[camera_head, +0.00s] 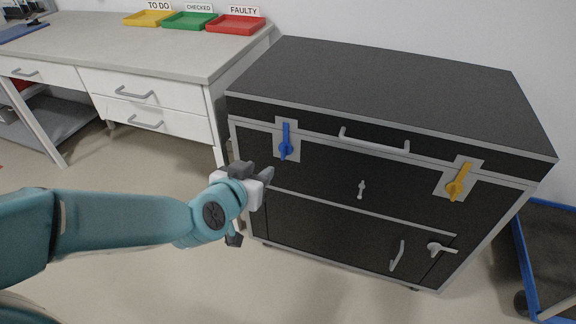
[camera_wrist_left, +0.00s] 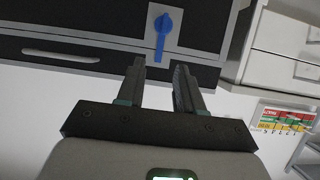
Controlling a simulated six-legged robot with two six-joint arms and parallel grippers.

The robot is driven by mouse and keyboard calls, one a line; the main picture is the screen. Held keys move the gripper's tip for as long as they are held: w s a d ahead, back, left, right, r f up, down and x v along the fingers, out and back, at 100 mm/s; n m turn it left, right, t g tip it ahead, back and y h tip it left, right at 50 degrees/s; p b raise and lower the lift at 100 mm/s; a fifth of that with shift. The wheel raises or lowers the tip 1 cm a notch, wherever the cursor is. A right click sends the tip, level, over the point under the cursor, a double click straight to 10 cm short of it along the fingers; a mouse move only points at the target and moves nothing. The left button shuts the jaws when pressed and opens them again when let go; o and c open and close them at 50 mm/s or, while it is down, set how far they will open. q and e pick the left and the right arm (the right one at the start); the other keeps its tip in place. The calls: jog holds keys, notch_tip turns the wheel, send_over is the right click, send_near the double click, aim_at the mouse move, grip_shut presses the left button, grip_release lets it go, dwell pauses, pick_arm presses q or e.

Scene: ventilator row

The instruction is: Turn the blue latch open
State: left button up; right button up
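The blue latch (camera_head: 286,142) sits on a pale plate at the left of the black case's front. Its handle points up from the round pivot in the head view. In the left wrist view the latch (camera_wrist_left: 162,31) appears inverted, beyond the fingertips. My left gripper (camera_head: 256,171) is in front of the case, below and left of the latch. Its fingers (camera_wrist_left: 160,70) are apart with nothing between them, and they do not touch the latch. My right gripper is not in view.
The black case (camera_head: 400,90) also has a yellow latch (camera_head: 457,182), a front handle (camera_head: 374,143) and small grey latches. A workbench (camera_head: 150,50) with yellow, green and red trays (camera_head: 190,20) stands at the left. A blue-framed cart (camera_head: 530,250) is at the right edge.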

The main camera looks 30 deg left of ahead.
pick_arm(q)
jog(key=p, duration=0.3)
send_near(282, 152)
jog(key=x, duration=0.8)
jog(key=shift+w, duration=0.3)
grip_shut()
dwell(1.1)
